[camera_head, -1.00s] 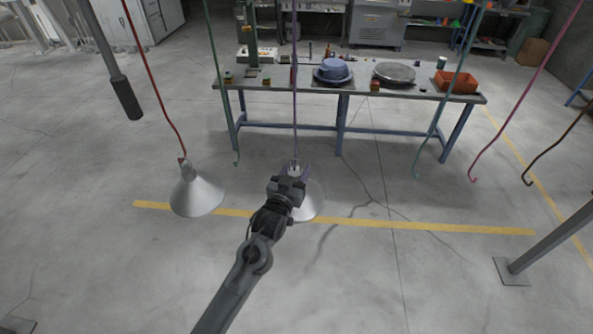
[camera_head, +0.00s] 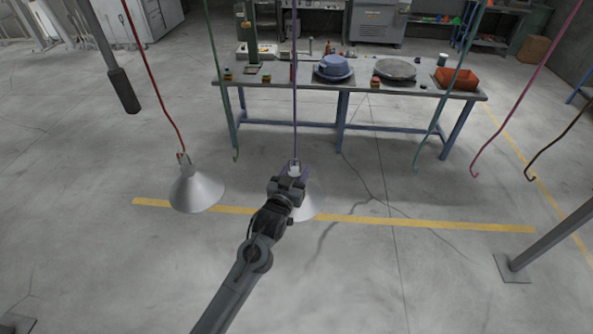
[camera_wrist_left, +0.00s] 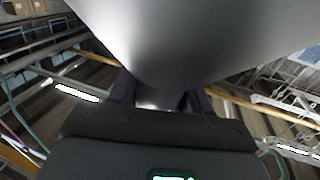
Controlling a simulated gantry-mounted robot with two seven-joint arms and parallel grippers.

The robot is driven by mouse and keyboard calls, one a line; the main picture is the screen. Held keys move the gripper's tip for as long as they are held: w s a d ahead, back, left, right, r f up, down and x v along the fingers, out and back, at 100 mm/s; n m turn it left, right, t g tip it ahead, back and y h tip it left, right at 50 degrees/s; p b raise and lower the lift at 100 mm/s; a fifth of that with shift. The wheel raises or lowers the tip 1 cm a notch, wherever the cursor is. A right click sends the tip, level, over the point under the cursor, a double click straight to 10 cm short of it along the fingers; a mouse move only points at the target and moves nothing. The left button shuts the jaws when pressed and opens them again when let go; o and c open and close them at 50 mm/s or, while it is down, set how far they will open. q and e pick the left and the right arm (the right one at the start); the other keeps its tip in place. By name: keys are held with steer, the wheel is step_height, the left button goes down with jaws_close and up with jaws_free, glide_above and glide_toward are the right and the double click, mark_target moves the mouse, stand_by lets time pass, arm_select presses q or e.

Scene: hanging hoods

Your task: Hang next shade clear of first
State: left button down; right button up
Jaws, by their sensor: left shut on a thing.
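The first shade (camera_head: 197,190), a pale grey cone, hangs from the red cord (camera_head: 158,90) at the left. My left gripper (camera_head: 292,174) is shut on a second shade (camera_head: 307,203), similar and pale grey, at its narrow top. The arm hides much of this shade. The gripper is at the lower end of the purple cord (camera_head: 295,100); I cannot tell whether the shade is hooked on it. The two shades are apart, with floor showing between them. In the left wrist view the held shade (camera_wrist_left: 190,35) fills the upper middle. My right gripper is not in view.
A green cord (camera_head: 222,85) hangs empty between the red and purple ones. Teal (camera_head: 437,120), pink (camera_head: 520,100) and brown (camera_head: 560,140) cords hang empty at the right. A workbench (camera_head: 430,92) with a blue hat-like shade (camera_head: 333,68) stands behind.

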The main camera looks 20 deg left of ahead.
arm_select(q)
steer(key=shift+c, duration=2.2)
jaws_free()
steer(key=shift+f, duration=0.15)
